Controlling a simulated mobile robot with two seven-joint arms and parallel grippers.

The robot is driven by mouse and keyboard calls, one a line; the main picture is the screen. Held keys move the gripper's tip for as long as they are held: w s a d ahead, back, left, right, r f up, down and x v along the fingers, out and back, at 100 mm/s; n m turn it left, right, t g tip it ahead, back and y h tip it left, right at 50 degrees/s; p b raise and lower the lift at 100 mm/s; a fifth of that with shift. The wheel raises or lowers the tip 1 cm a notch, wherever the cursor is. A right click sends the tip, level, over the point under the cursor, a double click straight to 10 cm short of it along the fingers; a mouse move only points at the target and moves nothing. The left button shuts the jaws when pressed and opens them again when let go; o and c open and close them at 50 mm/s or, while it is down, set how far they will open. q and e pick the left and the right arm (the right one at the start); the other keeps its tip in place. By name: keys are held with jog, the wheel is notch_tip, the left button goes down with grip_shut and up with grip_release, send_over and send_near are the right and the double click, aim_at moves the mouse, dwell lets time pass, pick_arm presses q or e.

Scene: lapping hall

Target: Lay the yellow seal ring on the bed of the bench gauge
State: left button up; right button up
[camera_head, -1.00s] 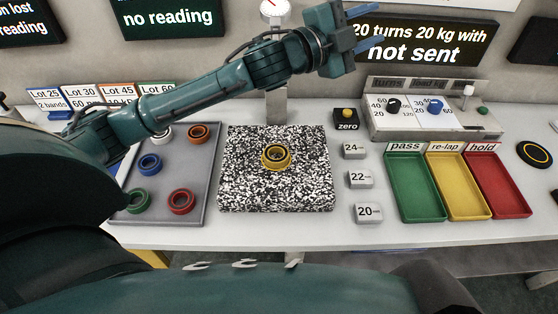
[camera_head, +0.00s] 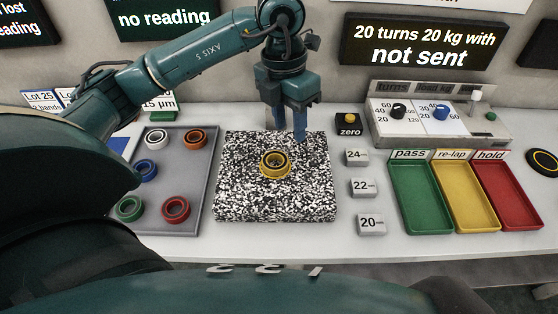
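The yellow seal ring (camera_head: 274,172) lies flat on the black-and-white speckled slab (camera_head: 248,203), near its middle. The slab looks like the bed of the bench gauge; my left arm hides the gauge's column and dial behind it. My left gripper (camera_head: 290,128) points down over the slab's back edge, above and behind the ring and apart from it. Its blue fingers are spread with nothing between them. My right gripper is not in view.
A grey tray (camera_head: 164,190) with several coloured rings stands left of the slab. Right of it are weight blocks (camera_head: 366,187), a zero button (camera_head: 347,120), and green (camera_head: 420,205), yellow (camera_head: 468,200) and red (camera_head: 512,203) trays. A control box (camera_head: 440,122) stands behind the trays.

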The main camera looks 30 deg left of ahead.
pick_arm(q)
jog(key=a+y, duration=0.1)
jog(key=a, duration=0.1)
send_over(282, 166)
jog(key=shift+n, duration=0.3)
notch_tip(282, 166, down, 8)
jog(key=shift+s+a+r, duration=0.1)
jog(key=shift+s+a, duration=0.05)
jog(key=shift+w+f+p, duration=0.2)
jog(key=shift+f+p, duration=0.45)
jog(key=shift+f, duration=2)
jog(key=shift+d, duration=0.2)
jog(key=shift+c, duration=0.5)
grip_shut()
